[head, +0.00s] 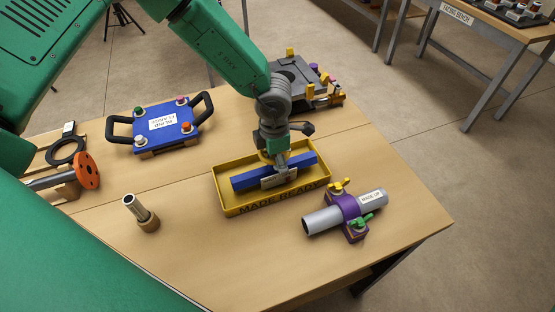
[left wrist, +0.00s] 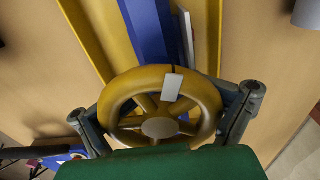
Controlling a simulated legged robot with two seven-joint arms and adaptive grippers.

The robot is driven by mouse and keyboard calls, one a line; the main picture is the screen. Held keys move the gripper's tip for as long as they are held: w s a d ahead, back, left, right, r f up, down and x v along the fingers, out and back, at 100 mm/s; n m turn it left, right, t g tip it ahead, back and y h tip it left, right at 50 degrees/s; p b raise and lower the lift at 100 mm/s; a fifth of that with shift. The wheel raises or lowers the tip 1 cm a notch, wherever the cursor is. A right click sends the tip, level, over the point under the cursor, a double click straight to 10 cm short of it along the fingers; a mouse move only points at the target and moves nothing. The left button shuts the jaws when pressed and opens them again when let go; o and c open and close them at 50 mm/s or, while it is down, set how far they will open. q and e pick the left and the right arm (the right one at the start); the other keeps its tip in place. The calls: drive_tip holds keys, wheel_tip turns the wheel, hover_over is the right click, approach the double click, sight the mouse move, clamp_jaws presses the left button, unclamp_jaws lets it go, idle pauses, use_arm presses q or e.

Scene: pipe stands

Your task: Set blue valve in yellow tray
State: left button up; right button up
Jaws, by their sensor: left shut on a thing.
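The blue valve (head: 304,162) is a long blue bar with a yellow handwheel, and a pale plate shows on its near side. My left gripper (head: 273,150) points down and is shut on the handwheel. In the left wrist view the handwheel (left wrist: 205,92) sits between the two fingers of the left gripper (left wrist: 163,115), with the blue bar (left wrist: 145,30) beyond it. The yellow tray (head: 226,208), marked "MADE READY", is under the valve. The bar lies within the tray's outline; whether it touches the floor I cannot tell. My right gripper is not in view.
A silver pipe in a purple clamp (head: 349,206) lies right of the tray. A blue blind flange plate with black handles (head: 166,127) and a dark grey fixture (head: 297,75) are behind. Bare wood surrounds the tray's front.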

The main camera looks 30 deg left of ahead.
use_arm(q)
drive_tip(key=shift+a, duration=0.45)
drive_tip(key=shift+a+f, duration=0.2)
drive_tip(key=shift+a, duration=0.6)
drive_tip(key=shift+d, duration=0.7)
drive_tip(key=shift+s+d, duration=0.1)
drive_tip(key=shift+d, duration=0.3)
drive_tip(key=o, duration=1.5)
drive_tip(key=shift+a+f, duration=0.1)
drive_tip(key=shift+a, duration=0.1)
drive_tip(key=o, duration=0.3)
drive_tip(key=shift+a, duration=0.25)
drive_tip(key=shift+o, duration=0.5)
drive_tip(key=shift+a+f, duration=0.15)
drive_tip(key=shift+a, duration=0.2)
drive_tip(key=shift+s+d, duration=0.1)
drive_tip(key=shift+d, duration=0.25)
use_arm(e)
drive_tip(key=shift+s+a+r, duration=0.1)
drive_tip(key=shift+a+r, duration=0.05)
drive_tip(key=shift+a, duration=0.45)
